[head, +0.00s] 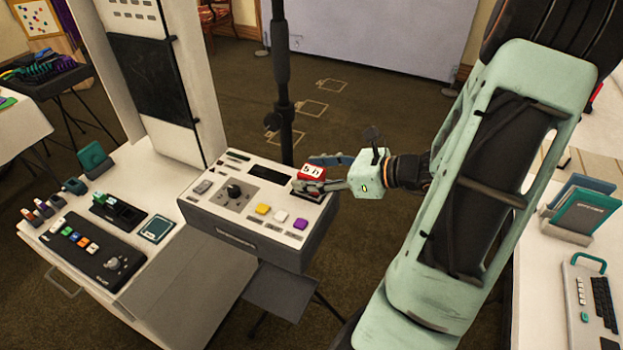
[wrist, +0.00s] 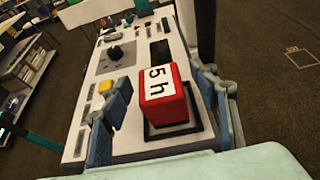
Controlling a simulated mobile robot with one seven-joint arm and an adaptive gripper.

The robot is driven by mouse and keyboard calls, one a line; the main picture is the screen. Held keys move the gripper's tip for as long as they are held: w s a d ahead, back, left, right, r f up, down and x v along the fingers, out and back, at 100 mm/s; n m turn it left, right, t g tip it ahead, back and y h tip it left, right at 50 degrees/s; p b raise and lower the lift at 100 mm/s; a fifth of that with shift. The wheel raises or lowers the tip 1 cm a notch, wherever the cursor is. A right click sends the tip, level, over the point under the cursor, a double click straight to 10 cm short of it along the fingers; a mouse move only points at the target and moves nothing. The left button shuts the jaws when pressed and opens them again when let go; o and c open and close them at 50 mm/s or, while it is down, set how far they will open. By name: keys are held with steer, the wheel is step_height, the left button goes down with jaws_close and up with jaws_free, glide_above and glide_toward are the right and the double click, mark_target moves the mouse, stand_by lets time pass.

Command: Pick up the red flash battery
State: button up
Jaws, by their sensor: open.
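The red flash battery (head: 311,172) is a small red block with a white label on top. It sits at the back right of the grey-white control console (head: 222,206). In the wrist view the battery (wrist: 164,97) shows the marking "5 h" and rests on a dark square base (wrist: 180,131). My gripper (head: 318,174) is open at the battery, coming in from the right. In the wrist view its blue-grey fingers (wrist: 158,105) stand on either side of the battery. I cannot tell whether either finger touches it.
The console carries a dark knob (head: 234,191) and yellow, white and purple buttons (head: 281,216). A black pole (head: 282,80) rises close behind it. A white table (head: 185,290) with a black button panel (head: 85,250) stands at left. Another white table (head: 545,270) stands at right.

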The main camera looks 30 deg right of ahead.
steer(key=shift+c, duration=0.4)
jaws_close()
